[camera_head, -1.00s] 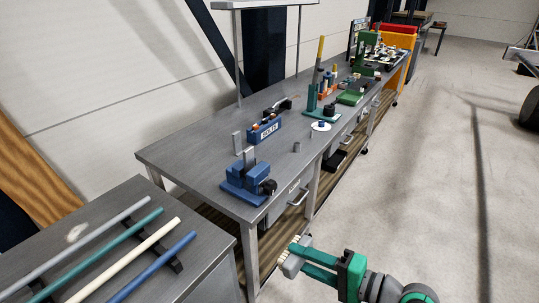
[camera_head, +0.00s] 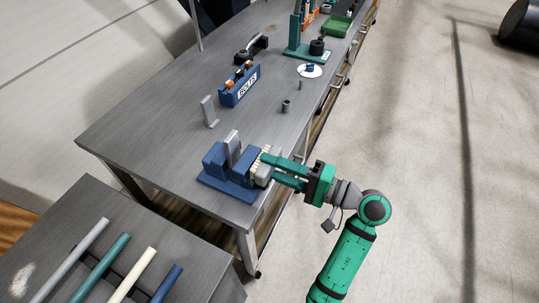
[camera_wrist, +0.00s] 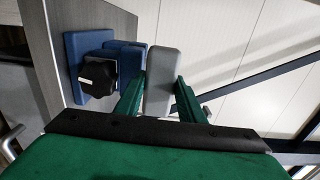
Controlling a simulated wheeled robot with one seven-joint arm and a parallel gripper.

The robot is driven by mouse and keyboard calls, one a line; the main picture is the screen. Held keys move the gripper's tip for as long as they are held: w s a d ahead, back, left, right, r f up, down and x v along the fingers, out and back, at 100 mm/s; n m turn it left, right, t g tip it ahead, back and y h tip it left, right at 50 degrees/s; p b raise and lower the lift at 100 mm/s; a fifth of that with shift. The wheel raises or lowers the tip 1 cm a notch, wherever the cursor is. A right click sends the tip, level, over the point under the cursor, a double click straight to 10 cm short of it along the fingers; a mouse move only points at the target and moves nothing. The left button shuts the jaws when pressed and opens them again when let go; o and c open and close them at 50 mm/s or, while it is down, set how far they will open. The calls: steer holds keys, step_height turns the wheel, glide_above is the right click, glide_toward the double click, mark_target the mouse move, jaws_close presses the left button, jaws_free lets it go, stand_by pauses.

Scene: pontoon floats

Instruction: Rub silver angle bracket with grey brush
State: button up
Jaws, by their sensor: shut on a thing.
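My gripper (camera_head: 285,170) is shut on the grey brush (camera_head: 268,174), whose cream bristles face left toward the blue vise (camera_head: 217,166). A silver upright piece (camera_head: 232,145), seemingly the angle bracket, stands in the vise jaws, its lower part hidden. The brush is just right of it, over the vise's right end; I cannot tell whether the bristles touch anything. A second silver L-shaped piece (camera_head: 208,111) stands on the bench behind the vise. In the wrist view the brush's grey back (camera_wrist: 163,78) sits between my green fingers, with the vise's black knob (camera_wrist: 98,77) to its left.
A blue BOLTS box (camera_head: 239,88), a small grey cylinder (camera_head: 285,106) and a white disc (camera_head: 309,70) are on the bench (camera_head: 150,125). A nearer table (camera_head: 60,220) holds several coloured rods.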

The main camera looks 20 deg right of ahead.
mark_target(254, 155)
steer(key=shift+x, duration=2.9)
steer(key=shift+x, duration=0.95)
steer(key=shift+w+d, duration=1.35)
steer(key=shift+w+a, duration=0.1)
steer(key=shift+s+a, duration=1.45)
steer(key=shift+a, duration=0.05)
